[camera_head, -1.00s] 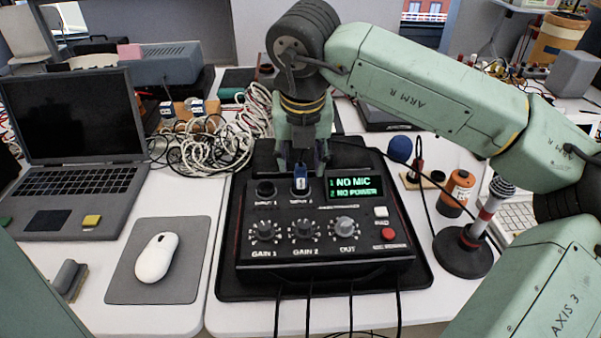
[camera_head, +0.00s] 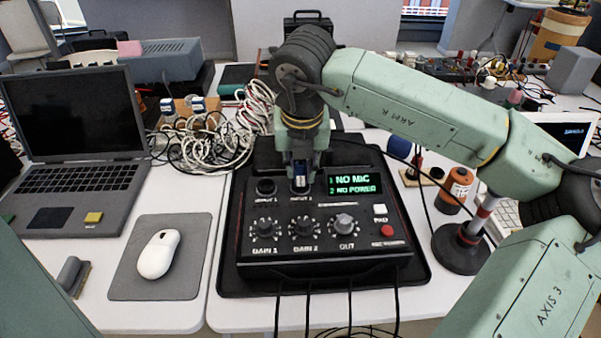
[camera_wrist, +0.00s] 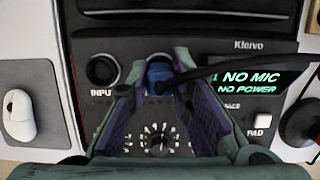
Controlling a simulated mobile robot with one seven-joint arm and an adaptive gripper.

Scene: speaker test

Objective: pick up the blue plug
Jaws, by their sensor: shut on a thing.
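The blue plug (camera_head: 299,180) stands at the INPUT 2 socket of the black audio box (camera_head: 262,244), left of its green-lit display. The display reads "1 NO MIC, 2 NO POWER". My gripper (camera_head: 299,172) comes down from above and is shut on the plug. In the wrist view the plug (camera_wrist: 159,76) sits between the two fingers of my gripper (camera_wrist: 155,86), and a black cable runs from near it to the right. The fingers hide the plug's sides. I cannot tell whether its lower end is seated in the socket.
The INPUT 1 socket (camera_head: 266,188) beside the plug is empty. Knobs (camera_head: 304,227) and a red button (camera_head: 387,231) lie in front. A microphone stand (camera_head: 463,247) and an orange can (camera_head: 455,190) stand right. A laptop (camera_head: 78,150), mouse (camera_head: 158,254) and tangled cables (camera_head: 213,145) are left.

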